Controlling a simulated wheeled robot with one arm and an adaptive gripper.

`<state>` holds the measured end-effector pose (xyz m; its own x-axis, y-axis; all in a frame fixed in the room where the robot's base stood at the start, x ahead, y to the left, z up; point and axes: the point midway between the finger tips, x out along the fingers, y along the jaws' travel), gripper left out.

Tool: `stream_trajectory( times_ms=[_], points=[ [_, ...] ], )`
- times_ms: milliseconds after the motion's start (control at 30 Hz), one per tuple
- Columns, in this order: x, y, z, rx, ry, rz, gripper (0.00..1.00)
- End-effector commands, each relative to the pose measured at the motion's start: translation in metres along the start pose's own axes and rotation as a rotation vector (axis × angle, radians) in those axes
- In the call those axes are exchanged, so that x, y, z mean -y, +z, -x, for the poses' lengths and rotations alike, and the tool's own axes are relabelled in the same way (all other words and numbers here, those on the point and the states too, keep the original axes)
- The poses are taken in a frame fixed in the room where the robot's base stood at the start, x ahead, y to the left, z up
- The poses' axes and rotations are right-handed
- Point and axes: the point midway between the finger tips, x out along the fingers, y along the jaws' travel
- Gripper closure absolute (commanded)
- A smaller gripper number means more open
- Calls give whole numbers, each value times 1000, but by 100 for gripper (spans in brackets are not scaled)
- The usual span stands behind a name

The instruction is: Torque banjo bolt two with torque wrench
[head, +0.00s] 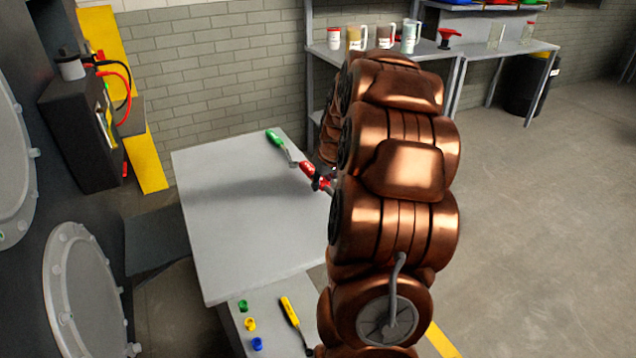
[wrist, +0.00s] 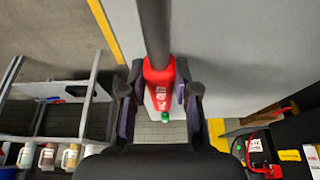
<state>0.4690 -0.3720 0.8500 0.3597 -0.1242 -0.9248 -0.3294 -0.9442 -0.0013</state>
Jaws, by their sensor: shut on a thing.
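My gripper (head: 319,181) is shut on a red-handled tool (head: 307,168) above the far right part of the grey table, partly hidden by my arm. In the wrist view, the red handle (wrist: 160,78) sits between the two dark fingers of my gripper (wrist: 160,92), and a thick dark shaft runs from it to the top edge. I take this to be the torque wrench; its working end is out of view. A green-handled tool (head: 276,139) is at the table's far edge. No banjo bolt can be clearly picked out.
The grey table (head: 240,230) is mostly bare. A yellow-handled tool (head: 290,312) and small green, yellow and blue pieces (head: 250,324) lie on a lower surface in front. Large dark bolted housings (head: 85,290) stand at left. A shelf (head: 490,48) with bottles stands behind.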

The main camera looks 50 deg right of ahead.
Motion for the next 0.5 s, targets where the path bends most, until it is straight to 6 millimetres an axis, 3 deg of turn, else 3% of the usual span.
stream_trajectory(
  times_ms=[500],
  points=[
    [-22, 77, 42, -5, 2, -3, 100]
  ],
)
